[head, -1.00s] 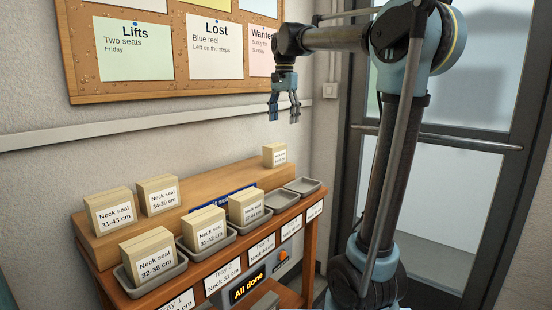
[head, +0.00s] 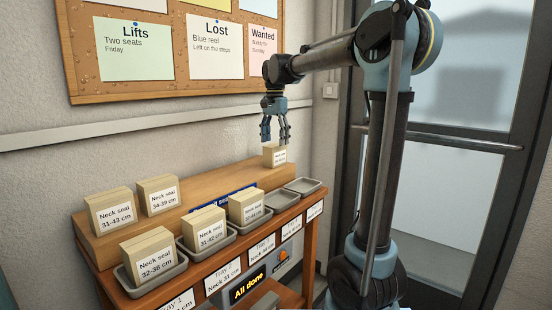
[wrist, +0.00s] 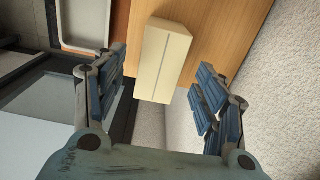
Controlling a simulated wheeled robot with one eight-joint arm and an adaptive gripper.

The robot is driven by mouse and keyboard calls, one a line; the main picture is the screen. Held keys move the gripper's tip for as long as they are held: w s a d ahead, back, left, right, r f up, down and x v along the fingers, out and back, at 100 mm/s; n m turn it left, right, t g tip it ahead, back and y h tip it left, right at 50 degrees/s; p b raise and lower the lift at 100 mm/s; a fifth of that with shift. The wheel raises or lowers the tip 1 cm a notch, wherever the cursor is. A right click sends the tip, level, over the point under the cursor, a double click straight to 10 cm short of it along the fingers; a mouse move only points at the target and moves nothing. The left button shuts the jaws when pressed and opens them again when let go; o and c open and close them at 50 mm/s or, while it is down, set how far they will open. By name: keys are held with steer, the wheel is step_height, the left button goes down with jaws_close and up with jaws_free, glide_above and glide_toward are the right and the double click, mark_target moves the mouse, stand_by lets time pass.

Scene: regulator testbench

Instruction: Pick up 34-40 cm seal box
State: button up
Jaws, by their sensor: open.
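A small tan box (head: 274,157) with a white label stands at the far right end of the wooden riser. Its label is too small to read surely, so I cannot confirm 34-40 cm. My gripper (head: 274,134) is open and empty just above this box, fingers pointing down. In the wrist view the box's plain top (wrist: 163,62) lies ahead of and between the two spread blue-padded fingers (wrist: 158,80), apart from both. Other boxes on the riser read 31-43 cm (head: 110,211) and 34-39 cm (head: 158,194).
Grey trays in front of the riser hold boxes reading 32-38 cm (head: 149,256), 31-42 cm (head: 205,230) and one blurred label (head: 247,208). Two trays (head: 301,186) at the right are empty. A display (head: 248,287) reads "All done". The wall is close behind the riser.

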mark_target(275, 153)
steer(key=shift+w+f, duration=0.1)
steer(key=shift+f, duration=3.2)
steer(key=c, duration=1.2)
